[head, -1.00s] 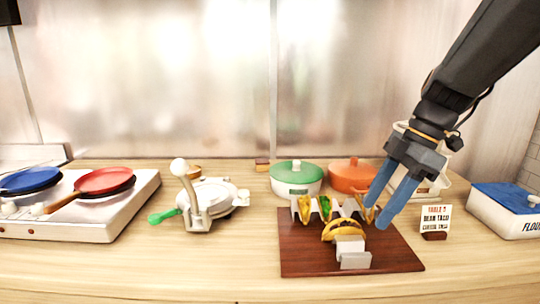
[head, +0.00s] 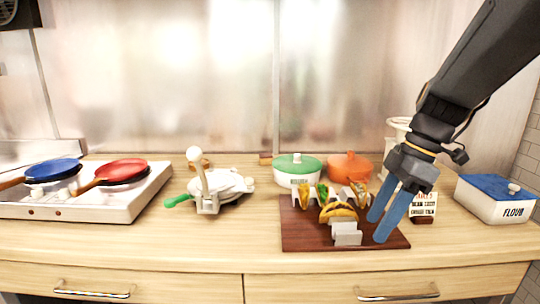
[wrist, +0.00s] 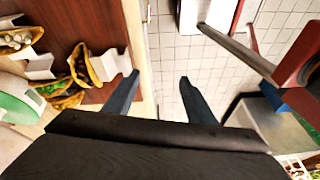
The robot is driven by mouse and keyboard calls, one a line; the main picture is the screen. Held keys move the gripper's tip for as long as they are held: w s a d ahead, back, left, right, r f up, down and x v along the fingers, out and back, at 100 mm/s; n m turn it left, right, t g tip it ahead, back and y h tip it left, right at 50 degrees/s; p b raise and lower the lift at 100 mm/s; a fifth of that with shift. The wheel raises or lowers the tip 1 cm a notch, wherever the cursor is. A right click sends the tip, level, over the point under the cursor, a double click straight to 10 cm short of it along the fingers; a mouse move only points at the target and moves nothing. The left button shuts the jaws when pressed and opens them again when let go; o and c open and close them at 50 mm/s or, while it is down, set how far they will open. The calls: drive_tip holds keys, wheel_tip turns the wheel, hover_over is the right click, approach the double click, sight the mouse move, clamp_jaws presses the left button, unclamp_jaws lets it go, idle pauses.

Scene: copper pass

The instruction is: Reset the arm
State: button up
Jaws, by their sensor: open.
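My gripper (head: 386,216) is open and empty, with its blue fingers pointing down in front of the right edge of the dark wooden board (head: 300,238). In the wrist view the open fingers (wrist: 155,88) show with nothing between them, over the counter's edge and the tiled floor. One more taco (head: 338,211) is in a small pale holder (head: 347,236) at the front. My gripper partly hides the order card (head: 422,204).
A green-lidded pot (head: 296,168) and an orange pot (head: 349,167) stand behind the board. A white press (head: 222,186) is left of it. A stove with a blue pan (head: 52,171) and a red pan (head: 122,169) is far left. A flour box (head: 497,200) is at right.

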drive_tip(key=s+a+f+m+h, duration=0.1)
drive_tip(key=s+f+m+h, duration=0.1)
drive_tip(key=s+f+m, duration=0.2)
drive_tip(key=s+a+f+m+h, duration=0.1)
drive_tip(key=s+f+m, duration=0.3)
drive_tip(key=f+m, duration=0.6)
drive_tip(key=shift+s+a+m+h, duration=0.25)
drive_tip(key=shift+a+m+h, duration=0.15)
drive_tip(key=shift+a+m, duration=0.4)
drive_tip(key=shift+d, duration=0.1)
